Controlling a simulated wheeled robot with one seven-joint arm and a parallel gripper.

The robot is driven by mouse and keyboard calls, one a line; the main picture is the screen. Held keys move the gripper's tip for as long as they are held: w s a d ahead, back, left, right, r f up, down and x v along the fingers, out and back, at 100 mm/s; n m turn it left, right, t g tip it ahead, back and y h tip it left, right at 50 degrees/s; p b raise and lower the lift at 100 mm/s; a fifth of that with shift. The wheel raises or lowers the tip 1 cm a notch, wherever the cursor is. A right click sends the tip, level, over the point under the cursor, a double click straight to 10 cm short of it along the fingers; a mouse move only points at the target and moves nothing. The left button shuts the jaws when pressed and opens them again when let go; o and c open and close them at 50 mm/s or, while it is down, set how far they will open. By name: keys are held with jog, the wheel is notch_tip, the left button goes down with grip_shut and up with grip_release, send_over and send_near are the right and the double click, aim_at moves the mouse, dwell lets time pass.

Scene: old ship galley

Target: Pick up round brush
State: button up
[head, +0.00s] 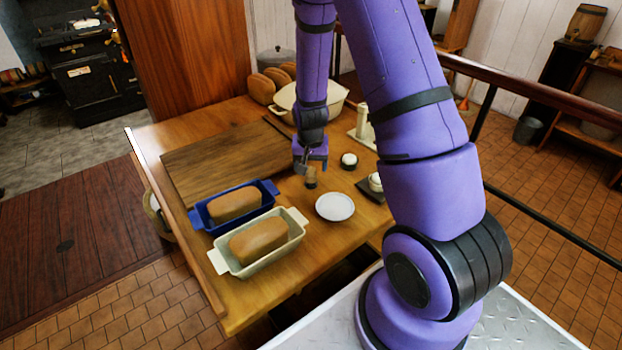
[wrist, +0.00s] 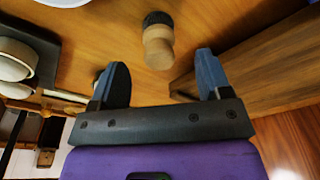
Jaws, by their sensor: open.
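The round brush (head: 311,178) is small, with a pale wooden handle and dark bristles. It stands on the wooden table (head: 262,284), just below my gripper (head: 306,164) in the head view. In the wrist view the round brush (wrist: 158,45) lies in line with the gap of my gripper (wrist: 162,72), just beyond the fingertips. The two blue-grey fingers are apart, with nothing between them. They do not appear to touch the brush.
A white plate (head: 335,207) lies close in front of the brush. A thick cutting board (head: 222,163) is at left, its edge near one finger in the wrist view (wrist: 262,70). Loaf pans (head: 297,238) are at front left.

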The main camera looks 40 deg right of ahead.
aim_at(311, 177)
jog(key=shift+w+d+f, duration=0.15)
jog(key=shift+f, duration=0.9)
jog(key=shift+w+d+f, duration=0.15)
jog(key=shift+f, duration=0.9)
jog(key=shift+w+d+f, duration=0.15)
jog(key=shift+f, duration=0.9)
jog(key=c, duration=1)
